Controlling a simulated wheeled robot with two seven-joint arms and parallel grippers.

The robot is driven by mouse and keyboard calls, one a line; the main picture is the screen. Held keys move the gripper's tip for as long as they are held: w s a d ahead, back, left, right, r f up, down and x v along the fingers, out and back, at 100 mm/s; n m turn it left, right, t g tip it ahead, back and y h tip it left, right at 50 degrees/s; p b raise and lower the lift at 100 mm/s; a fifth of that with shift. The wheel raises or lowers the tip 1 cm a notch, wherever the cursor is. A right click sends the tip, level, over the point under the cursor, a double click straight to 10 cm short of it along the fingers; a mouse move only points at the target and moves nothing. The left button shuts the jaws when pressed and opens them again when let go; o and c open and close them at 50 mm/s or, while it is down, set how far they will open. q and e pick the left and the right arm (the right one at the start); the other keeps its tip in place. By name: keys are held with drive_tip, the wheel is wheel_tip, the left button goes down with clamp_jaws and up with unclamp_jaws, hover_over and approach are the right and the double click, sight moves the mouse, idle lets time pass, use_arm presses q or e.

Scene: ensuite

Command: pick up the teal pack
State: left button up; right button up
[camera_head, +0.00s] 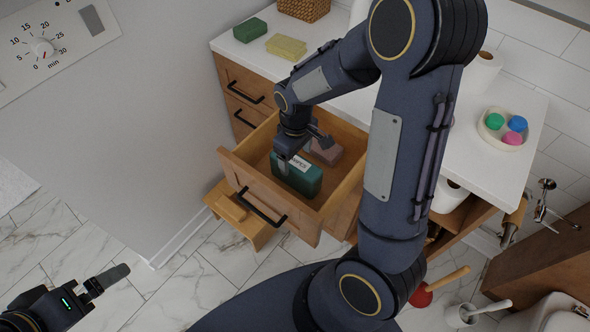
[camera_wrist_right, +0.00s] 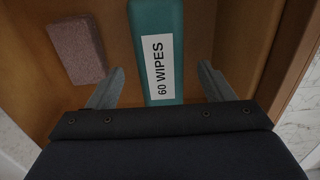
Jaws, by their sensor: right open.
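The teal pack (camera_head: 297,178) lies in the open top drawer, with a white label reading "60 WIPES". In the right wrist view the teal pack (camera_wrist_right: 156,30) runs away from me between the two fingers. My right gripper (camera_head: 303,147) is at the drawer, over the pack. It is open, with one finger on each side of the pack and a gap on both sides (camera_wrist_right: 158,85). Part of the pack is hidden by the gripper body. My left gripper (camera_head: 108,279) is low at the left, away from the drawer; only part of it shows.
A brownish-pink block (camera_head: 326,152) lies in the drawer (camera_head: 334,208) beside the pack; it also shows in the wrist view (camera_wrist_right: 77,50). The drawer walls are close around the gripper.

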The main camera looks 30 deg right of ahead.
drive_tip(key=shift+f, duration=0.8)
drive_tip(key=c, duration=1.6)
